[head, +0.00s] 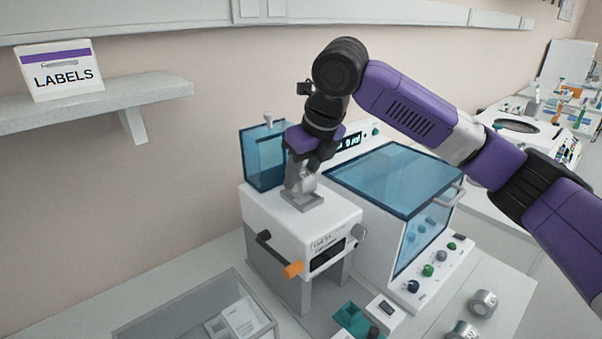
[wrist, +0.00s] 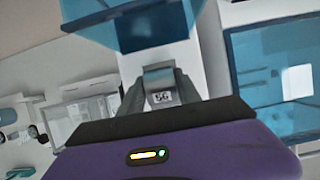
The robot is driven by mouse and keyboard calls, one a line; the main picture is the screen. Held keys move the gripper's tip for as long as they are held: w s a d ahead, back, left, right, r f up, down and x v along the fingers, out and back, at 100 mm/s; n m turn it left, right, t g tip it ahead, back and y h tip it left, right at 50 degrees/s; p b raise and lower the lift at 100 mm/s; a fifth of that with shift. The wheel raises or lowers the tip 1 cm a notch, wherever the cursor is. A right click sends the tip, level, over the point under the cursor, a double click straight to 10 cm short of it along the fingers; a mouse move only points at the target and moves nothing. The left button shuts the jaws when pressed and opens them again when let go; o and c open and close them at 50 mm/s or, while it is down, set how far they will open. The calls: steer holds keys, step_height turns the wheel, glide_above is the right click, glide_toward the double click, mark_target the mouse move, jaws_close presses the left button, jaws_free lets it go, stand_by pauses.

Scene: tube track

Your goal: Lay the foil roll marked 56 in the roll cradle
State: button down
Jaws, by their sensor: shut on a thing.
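The foil roll marked 56 (wrist: 160,97) is between my gripper's fingers in the wrist view, its number facing the camera. My gripper (wrist: 159,97) is shut on it. In the head view my gripper (head: 305,175) points down and the silvery roll (head: 307,184) shows at its fingertips. The roll cradle (head: 302,200) is the grey piece on top of the white machine, directly under the roll. The roll is at or just above the cradle; I cannot tell if they touch. The fingers partly hide the roll.
The white machine (head: 285,228) has an orange-ended handle (head: 292,269). A blue-lidded unit (head: 395,180) stands close on its right and a blue clear panel (head: 263,155) behind it. Other rolls (head: 484,302) lie at the front right. A clear tray (head: 155,325) is at front left.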

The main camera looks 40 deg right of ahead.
steer(key=shift+f, duration=0.5)
steer(key=c, duration=0.8)
jaws_free()
steer(key=shift+o, duration=0.2)
steer(key=shift+b+v, duration=0.85)
steer(key=shift+v, duration=3.05)
steer(key=shift+s, duration=0.1)
